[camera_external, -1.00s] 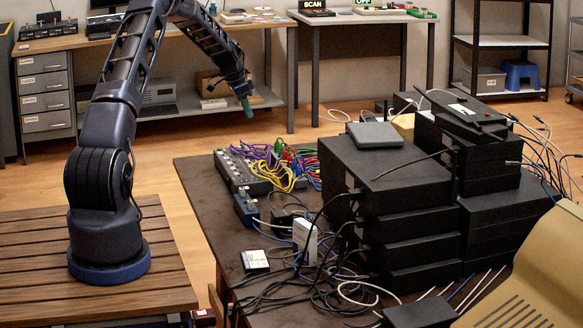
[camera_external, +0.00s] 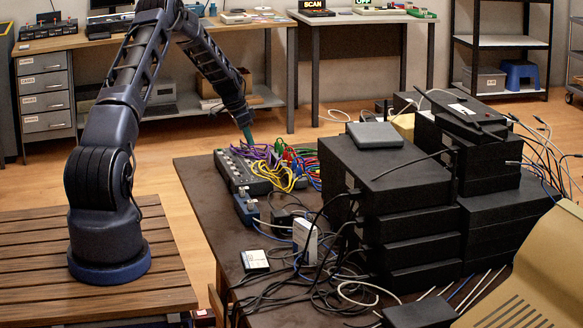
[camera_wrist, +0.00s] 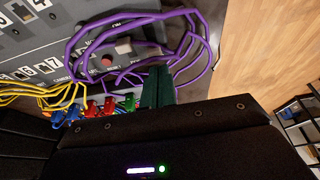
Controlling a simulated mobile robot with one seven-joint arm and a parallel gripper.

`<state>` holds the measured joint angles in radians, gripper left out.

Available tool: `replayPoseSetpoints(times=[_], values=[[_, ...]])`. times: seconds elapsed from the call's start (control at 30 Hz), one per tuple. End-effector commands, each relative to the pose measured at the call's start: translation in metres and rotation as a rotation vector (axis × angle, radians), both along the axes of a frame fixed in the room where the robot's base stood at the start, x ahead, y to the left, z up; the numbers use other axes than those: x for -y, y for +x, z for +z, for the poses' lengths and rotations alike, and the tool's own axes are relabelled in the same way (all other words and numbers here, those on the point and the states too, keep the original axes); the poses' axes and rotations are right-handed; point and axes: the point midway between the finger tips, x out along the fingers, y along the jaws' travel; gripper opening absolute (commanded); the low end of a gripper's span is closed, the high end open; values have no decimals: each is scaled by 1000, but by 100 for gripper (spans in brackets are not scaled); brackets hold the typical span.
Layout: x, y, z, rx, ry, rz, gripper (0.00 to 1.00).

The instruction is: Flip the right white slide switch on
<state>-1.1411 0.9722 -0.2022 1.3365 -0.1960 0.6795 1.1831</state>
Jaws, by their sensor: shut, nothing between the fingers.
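A grey patch unit (camera_external: 236,170) with printed numbers and many plugged cables lies at the far left of the dark table. In the wrist view, its panel (camera_wrist: 80,28) carries a small white piece (camera_wrist: 123,45), possibly a slide switch, beside a red button (camera_wrist: 107,61). Which way it is set is too small to tell. My gripper (camera_external: 249,134) has teal fingers, shut and empty, above the unit's far end. In the wrist view, the fingers (camera_wrist: 158,88) point toward the purple cables and stand apart from the white piece. The gripper's body hides the panel's lower part.
Purple cables (camera_wrist: 190,45) loop around the white piece and near my fingers. Yellow cables (camera_wrist: 30,90) and red, blue and green plugs (camera_wrist: 110,107) crowd the unit. A small blue box (camera_external: 246,209) and stacked black boxes (camera_external: 385,185) stand nearby. Wood floor (camera_wrist: 270,45) is open beyond.

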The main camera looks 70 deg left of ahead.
Motion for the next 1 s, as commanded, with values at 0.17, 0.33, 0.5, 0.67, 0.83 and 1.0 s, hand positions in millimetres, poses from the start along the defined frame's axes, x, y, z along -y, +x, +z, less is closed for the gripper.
replayPoseSetpoints(times=[0.17, 0.33, 0.5, 0.67, 0.83, 1.0], values=[[0, -9, 1, 0, 1, -1, 0], [0, -10, 1, 1, 1, -1, 0], [-1, -10, 1, 0, 1, -1, 0], [-1, -22, 1, 0, 0, 2, 0], [-1, -33, 1, 0, 1, 1, 0], [-1, -33, 0, -1, 0, 1, 0]])
